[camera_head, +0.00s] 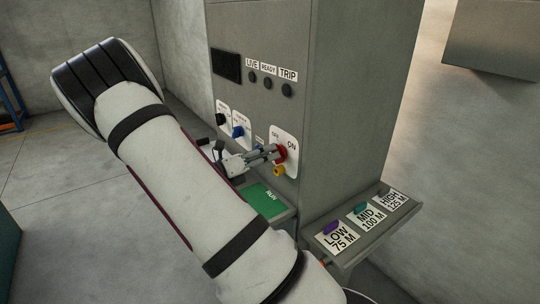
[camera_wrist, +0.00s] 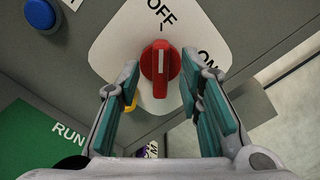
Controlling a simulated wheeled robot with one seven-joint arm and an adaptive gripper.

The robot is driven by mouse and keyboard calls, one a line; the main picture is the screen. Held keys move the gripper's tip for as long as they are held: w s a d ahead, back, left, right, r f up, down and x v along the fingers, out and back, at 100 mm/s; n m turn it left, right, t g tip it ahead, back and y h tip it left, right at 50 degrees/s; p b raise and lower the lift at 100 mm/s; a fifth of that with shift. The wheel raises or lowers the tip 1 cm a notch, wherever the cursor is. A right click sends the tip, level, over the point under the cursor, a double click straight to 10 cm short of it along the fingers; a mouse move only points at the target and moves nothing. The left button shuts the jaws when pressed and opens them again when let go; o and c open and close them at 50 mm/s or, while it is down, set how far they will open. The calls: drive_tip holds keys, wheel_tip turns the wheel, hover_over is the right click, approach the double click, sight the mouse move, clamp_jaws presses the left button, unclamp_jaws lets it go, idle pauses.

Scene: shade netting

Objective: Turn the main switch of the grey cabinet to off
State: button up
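The grey cabinet (camera_head: 340,90) stands upright in the head view. Its main switch is a red rotary knob (camera_wrist: 160,68) on a white plate (camera_wrist: 112,42) marked OFF and ON. In the wrist view, the knob's white line points up the picture towards OFF, with ON off to the right. The red knob (camera_head: 282,154) is partly hidden by my gripper in the head view. My gripper (camera_wrist: 160,78) is open, its two fingertips on either side of the knob. Gaps show between the fingers and the knob.
A blue button (camera_wrist: 40,14) and a green RUN panel (camera_wrist: 30,140) are close by. A yellow part (camera_head: 279,170) sits below the knob. A shelf (camera_head: 345,262) with LOW, MID and HIGH labels juts out at the right. Open floor (camera_head: 50,190) lies at left.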

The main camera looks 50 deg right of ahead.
drive_tip(key=v, duration=1)
drive_tip(key=shift+a, duration=0.15)
drive_tip(key=shift+w, duration=0.1)
